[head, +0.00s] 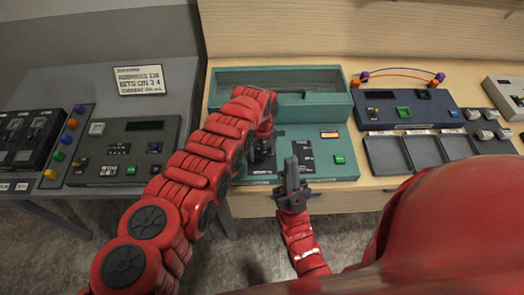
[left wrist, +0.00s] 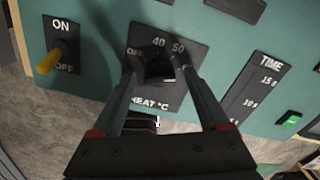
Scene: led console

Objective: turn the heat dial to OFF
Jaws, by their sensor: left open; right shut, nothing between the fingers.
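The heat dial (left wrist: 160,68) is a black knob on a dark plate marked OFF, 40, 50 and HEAT °C in the left wrist view. The plate is on a teal console (head: 318,172). My left gripper (left wrist: 162,66) is open, with one finger on each side of the dial. I cannot tell whether the fingers touch it, nor clearly where the knob points. In the head view my left gripper (head: 263,152) covers the dial. My right gripper (head: 291,172) is shut and empty at the console's front edge, right of my left gripper.
Left of the dial is an ON/OFF switch with a yellow lever (left wrist: 49,62). To its right are a TIME scale (left wrist: 262,88) and a green button (left wrist: 290,120). Other consoles (head: 125,150) stand left, and black trays (head: 424,150) lie right.

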